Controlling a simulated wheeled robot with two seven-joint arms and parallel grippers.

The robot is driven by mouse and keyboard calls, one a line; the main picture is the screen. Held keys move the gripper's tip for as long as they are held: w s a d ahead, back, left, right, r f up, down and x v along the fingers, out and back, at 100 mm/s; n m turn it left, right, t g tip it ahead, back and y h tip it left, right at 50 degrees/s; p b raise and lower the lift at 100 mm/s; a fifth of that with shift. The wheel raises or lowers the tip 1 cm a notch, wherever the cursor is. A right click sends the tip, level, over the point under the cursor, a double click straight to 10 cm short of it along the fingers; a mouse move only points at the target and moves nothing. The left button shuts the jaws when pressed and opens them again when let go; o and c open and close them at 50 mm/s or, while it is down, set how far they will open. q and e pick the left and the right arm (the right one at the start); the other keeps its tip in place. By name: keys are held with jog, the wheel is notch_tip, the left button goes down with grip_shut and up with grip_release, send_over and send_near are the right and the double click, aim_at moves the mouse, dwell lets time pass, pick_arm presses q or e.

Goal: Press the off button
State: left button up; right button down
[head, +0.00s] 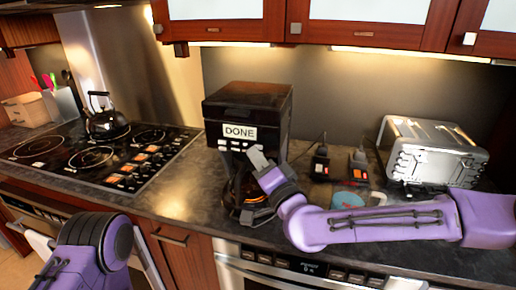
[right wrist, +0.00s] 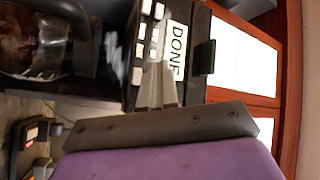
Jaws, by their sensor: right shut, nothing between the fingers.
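A black coffee maker (head: 246,104) stands on the counter with a white "DONE" display (head: 239,132). A row of small white buttons (head: 235,145) sits just below the display. My right gripper (head: 256,155) is shut and empty, in front of the coffee maker, at its right side just below the button row. In the right wrist view its fingertips (right wrist: 158,75) lie beside the buttons (right wrist: 147,28) and the display (right wrist: 177,47). I cannot tell whether they touch the panel. The glass pot (head: 236,190) is partly hidden by my right arm. My left gripper is out of view.
A stove (head: 100,155) with a black kettle (head: 106,117) is at the left. A silver toaster (head: 432,153) stands at the right, with plugs and sockets (head: 320,160) between it and the coffee maker. Cabinets (head: 225,20) hang above.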

jog(key=shift+w+d, duration=0.1)
jog(key=shift+w, duration=0.35)
dwell(0.6)
jog(key=shift+s, duration=0.1)
jog(key=shift+s+a, duration=0.2)
jog(key=shift+s, duration=0.45)
jog(key=s, duration=0.2)
jog(key=s+a+b, duration=0.1)
jog(key=s, duration=0.1)
jog(key=shift+s+a, duration=0.1)
jog(key=shift+s, duration=0.3)
dwell(0.3)
